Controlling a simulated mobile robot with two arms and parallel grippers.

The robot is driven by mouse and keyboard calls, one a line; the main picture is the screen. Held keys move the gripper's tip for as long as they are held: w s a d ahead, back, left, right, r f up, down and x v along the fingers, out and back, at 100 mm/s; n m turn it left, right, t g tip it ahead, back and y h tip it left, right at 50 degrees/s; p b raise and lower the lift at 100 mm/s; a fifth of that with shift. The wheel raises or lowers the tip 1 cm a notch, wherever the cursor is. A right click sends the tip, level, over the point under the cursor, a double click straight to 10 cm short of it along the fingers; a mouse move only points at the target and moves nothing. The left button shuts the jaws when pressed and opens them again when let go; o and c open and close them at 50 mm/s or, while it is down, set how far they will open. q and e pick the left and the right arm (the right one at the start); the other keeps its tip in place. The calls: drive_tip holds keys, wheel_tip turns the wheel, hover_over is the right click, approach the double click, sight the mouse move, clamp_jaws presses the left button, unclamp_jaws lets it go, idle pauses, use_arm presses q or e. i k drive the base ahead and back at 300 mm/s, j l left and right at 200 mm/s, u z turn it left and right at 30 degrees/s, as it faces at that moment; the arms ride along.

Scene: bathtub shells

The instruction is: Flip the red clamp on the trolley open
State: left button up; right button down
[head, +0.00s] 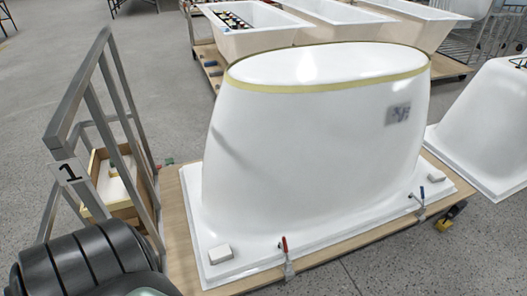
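The trolley (177,232) has a flat wooden deck and a grey metal frame handle marked 1 at its left end. A white bathtub shell (300,150) lies upside down on it. The red clamp (285,244) is at the near edge of the deck, left of centre. Its red handle stands roughly upright above a metal body, beside the shell's flange. Whether its arm presses on the flange is too small to tell. Neither gripper is in view; a black, ribbed arm part of mine fills the bottom left corner.
A second clamp with a dark bluish handle (413,199) is further right on the near edge. White blocks (220,254) sit on the flange. A wooden box (112,183) stands beside the metal frame. Another shell (490,125) is at right, tubs (250,35) behind. Grey floor is open at lower right.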

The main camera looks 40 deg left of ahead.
sight(284, 246)
drive_tip(key=i+u, duration=0.2)
drive_tip(key=u, duration=0.2)
drive_tip(key=i+u, duration=0.45)
drive_tip(key=u, duration=0.3)
drive_tip(key=i+l+u, duration=0.2)
drive_tip(key=u, duration=0.2)
